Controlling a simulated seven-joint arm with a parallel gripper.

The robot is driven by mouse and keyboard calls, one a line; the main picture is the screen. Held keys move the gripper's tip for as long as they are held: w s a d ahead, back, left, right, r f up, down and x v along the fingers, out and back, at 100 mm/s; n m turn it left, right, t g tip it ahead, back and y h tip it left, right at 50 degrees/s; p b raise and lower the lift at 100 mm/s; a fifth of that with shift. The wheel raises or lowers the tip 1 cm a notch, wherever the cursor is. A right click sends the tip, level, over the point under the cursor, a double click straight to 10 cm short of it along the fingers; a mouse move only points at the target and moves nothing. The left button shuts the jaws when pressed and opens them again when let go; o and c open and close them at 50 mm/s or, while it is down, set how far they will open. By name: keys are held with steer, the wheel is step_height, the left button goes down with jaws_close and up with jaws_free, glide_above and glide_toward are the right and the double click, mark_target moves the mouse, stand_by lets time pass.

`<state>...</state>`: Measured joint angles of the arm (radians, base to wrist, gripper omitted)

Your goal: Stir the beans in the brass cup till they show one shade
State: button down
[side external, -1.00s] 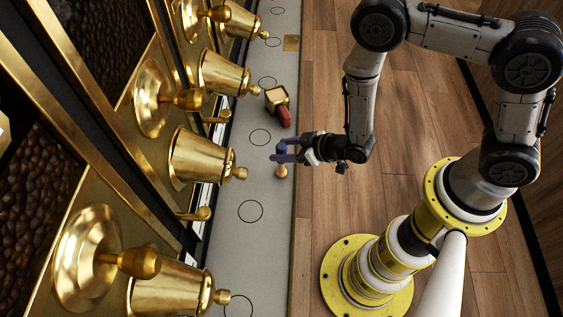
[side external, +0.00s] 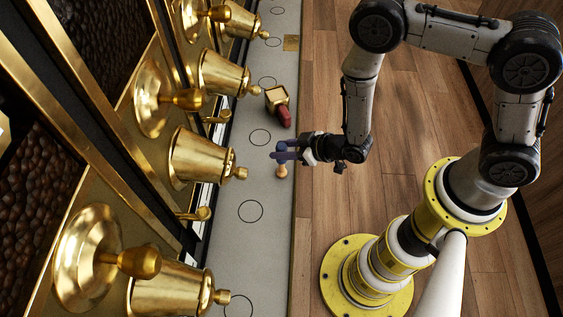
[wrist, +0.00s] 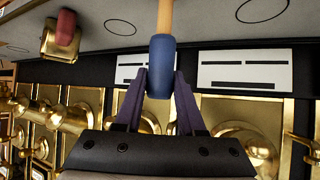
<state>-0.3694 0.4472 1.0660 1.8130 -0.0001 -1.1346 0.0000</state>
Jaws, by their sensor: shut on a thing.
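My gripper (side external: 285,154) is shut on the blue grip of a wooden stirring stick (side external: 282,172), held over the grey counter. In the wrist view the blue sleeve (wrist: 161,68) sits between my dark purple fingers, with pale wood beyond it. A small square brass cup (side external: 272,95) with a dark red piece (side external: 284,117) against it stands on the counter, apart from the stick. The wrist view shows the brass cup (wrist: 49,49) and the red piece (wrist: 67,27) at upper left. I cannot tell whether they are joined. Beans inside the cup cannot be made out.
A row of large brass spouts (side external: 195,158) with knobs lines the left side, close to the counter. Dark bean-filled bins (side external: 38,205) show behind glass. The grey counter (side external: 230,235) has several printed circles and is otherwise clear near my gripper.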

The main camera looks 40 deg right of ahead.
steer(key=shift+r, duration=0.15)
steer(key=shift+r, duration=2.95)
